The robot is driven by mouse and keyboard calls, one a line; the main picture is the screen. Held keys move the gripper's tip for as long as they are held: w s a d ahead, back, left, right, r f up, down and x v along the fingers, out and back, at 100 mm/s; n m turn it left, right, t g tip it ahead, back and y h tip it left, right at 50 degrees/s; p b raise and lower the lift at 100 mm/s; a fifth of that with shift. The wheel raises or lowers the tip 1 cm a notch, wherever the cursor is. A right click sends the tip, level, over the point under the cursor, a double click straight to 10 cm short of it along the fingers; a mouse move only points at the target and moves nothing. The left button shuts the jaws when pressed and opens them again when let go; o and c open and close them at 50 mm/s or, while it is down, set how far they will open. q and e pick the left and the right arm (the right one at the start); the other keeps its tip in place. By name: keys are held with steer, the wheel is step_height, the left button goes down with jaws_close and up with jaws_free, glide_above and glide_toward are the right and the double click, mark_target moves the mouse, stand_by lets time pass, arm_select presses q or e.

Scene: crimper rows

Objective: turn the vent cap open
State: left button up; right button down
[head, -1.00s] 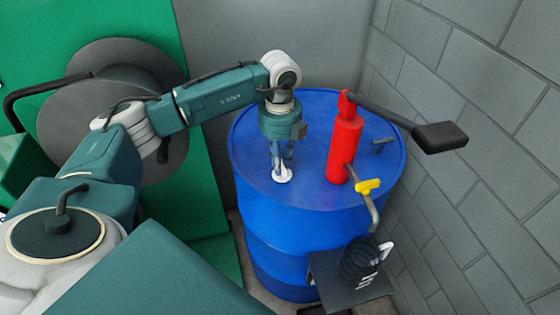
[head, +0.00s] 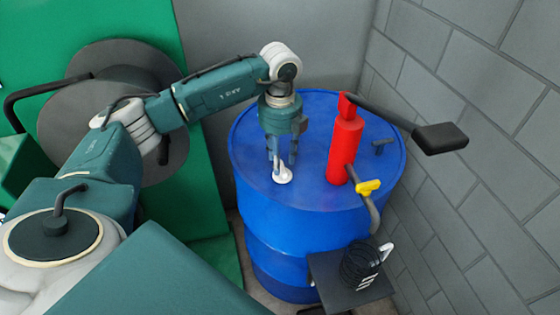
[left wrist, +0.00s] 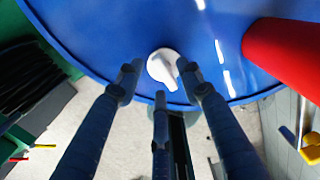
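The white vent cap (head: 283,176) sits on the top of the blue drum (head: 255,230), left of the red pump. It has a round base and a raised wing, also seen in the left wrist view (left wrist: 163,68). My left gripper (head: 282,160) points down just over the cap, with its fingers spread. In the left wrist view the cap shows between the fingertips (left wrist: 158,75). A gap shows at the left finger; the right fingertip is close to the wing, and I cannot tell whether it touches. My right gripper is not in view.
A red hand pump (head: 345,150) with a black lever (head: 440,138) and yellow tap (head: 368,187) stands right of the cap. A small dark fitting (head: 382,146) is behind it. A block wall (head: 470,190) closes the right side. A hose reel (head: 75,125) stands left.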

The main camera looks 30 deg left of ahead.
arm_select(q)
step_height(320, 180, up, 10)
steer(key=shift+r, duration=0.2)
stand_by(0.6)
